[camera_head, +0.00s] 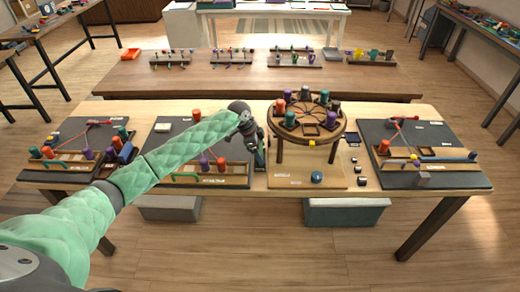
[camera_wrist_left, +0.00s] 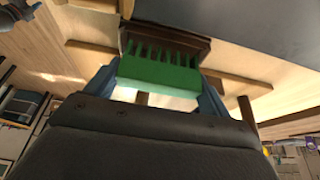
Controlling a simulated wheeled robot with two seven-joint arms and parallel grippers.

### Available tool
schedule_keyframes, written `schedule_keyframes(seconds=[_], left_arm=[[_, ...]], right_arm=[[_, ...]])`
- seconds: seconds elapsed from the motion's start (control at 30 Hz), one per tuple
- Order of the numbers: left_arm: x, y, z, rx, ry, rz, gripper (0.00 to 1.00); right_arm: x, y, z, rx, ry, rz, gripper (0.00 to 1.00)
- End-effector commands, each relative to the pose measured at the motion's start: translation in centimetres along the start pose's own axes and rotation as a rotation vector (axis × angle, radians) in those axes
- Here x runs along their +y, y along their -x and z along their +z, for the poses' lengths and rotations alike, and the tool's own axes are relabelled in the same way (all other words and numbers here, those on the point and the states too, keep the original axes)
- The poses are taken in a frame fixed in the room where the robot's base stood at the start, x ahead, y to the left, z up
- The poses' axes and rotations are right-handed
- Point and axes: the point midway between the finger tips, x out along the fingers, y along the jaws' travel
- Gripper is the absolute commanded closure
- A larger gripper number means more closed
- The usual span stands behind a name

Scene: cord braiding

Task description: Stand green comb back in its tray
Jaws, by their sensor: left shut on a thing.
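My left gripper (camera_head: 258,148) is low at the right end of the left-middle dark board (camera_head: 165,142), beside the round stand. In the left wrist view its two blue-grey fingers are on either side of the green comb (camera_wrist_left: 158,76), shut on it. The comb's teeth point at a dark brown holder (camera_wrist_left: 190,37), which looks like its tray. The teeth overlap the holder in view; I cannot tell how deep they sit in it. The arm and gripper hide the comb in the head view. My right gripper is not in view.
A round stand (camera_head: 306,125) with several cups rises close to the gripper's right. A wooden rack (camera_head: 212,180) with cups is at the front of the same board. Other boards lie at the far left (camera_head: 66,140) and right (camera_head: 428,135). A blue object (camera_head: 317,177) sits at the front.

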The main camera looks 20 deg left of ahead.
Motion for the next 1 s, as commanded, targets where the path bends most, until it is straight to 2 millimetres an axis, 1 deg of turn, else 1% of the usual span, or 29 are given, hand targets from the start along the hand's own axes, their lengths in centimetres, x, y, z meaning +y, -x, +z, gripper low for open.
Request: schedule_keyframes(seconds=[0.63,0.97,1.0], left_arm=[[0.0,-1.0,0.4,0.0,0.0,0.0,0.41],[0.0,-1.1,0.5,0.0,0.0,0.0,0.41],[0.0,-1.1,0.5,0.0,0.0,0.0,0.17]], right_arm=[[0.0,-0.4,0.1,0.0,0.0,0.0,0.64],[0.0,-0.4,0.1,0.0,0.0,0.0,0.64],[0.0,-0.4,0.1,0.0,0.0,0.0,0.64]])
